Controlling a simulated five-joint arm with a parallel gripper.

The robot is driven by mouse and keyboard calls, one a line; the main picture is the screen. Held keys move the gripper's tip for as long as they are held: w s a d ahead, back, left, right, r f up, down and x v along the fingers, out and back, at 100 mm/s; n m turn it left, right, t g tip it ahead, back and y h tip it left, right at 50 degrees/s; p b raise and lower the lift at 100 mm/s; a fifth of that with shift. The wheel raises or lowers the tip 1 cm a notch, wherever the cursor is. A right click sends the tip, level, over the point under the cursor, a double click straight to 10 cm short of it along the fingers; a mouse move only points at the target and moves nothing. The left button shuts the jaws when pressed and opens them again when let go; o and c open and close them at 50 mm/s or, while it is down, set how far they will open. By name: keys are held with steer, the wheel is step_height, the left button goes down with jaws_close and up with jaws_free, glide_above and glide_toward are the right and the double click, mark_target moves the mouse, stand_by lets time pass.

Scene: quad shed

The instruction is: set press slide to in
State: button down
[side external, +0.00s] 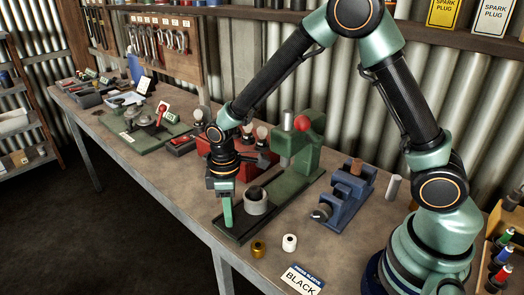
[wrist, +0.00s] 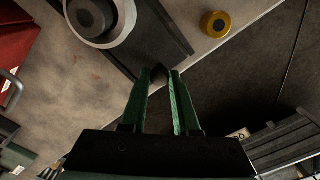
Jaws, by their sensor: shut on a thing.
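The green press (side external: 300,150) stands on the bench, with a red ball on its head. Its dark slide (side external: 232,232) runs out toward the bench's front edge. A grey ring-shaped cup (side external: 256,201) with a dark middle sits on the slide, in front of the press column; it also shows in the wrist view (wrist: 122,14). My gripper (side external: 227,222) points down at the slide's outer end. In the wrist view my fingers (wrist: 164,78) are closed about a small dark knob (wrist: 160,74) at the slide's end. The fingers hide part of the knob.
A brass ring (side external: 258,248) and a white ring (side external: 290,242) lie in front of the press, near a BLACK label card (side external: 302,279). A blue vise (side external: 345,195) stands to the right. A red unit (side external: 222,150) is behind my gripper.

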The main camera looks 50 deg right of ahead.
mark_target(253, 191)
stand_by(0.4)
steer(key=d, duration=0.8)
steer(key=shift+d, duration=0.15)
steer(key=c, duration=0.7)
jaws_free()
steer(key=shift+o, duration=0.2)
step_height(253, 191, up, 12)
steer(key=shift+r, duration=0.1)
